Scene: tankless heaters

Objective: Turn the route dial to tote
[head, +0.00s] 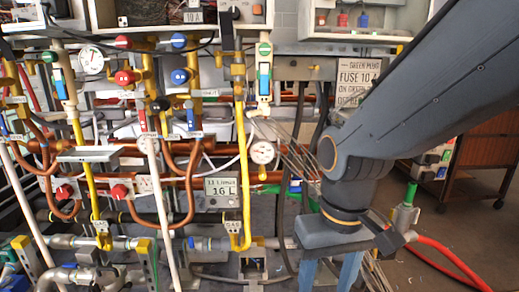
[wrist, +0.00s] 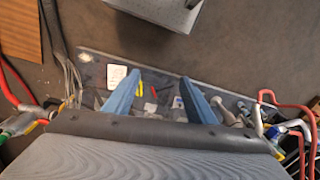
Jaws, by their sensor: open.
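My gripper (head: 332,274) hangs low at the right of the pipework in the head view, its two blue fingers pointing down. In the wrist view my gripper (wrist: 160,98) is open and empty, with the fingers well apart over a grey tray or mat (wrist: 92,62) on the floor. I cannot tell which part is the route dial, and no label reading tote is legible. Red knobs (head: 124,78) and blue knobs (head: 179,77) sit on the pipes at the upper left, away from my gripper.
A round gauge (head: 262,152) and a panel reading 16 L (head: 222,188) are left of my arm. A red hose (head: 452,258) and a green-topped fitting (head: 408,205) are close on the right. A wooden cart (head: 480,160) stands behind. Open floor (head: 450,225) shows at right.

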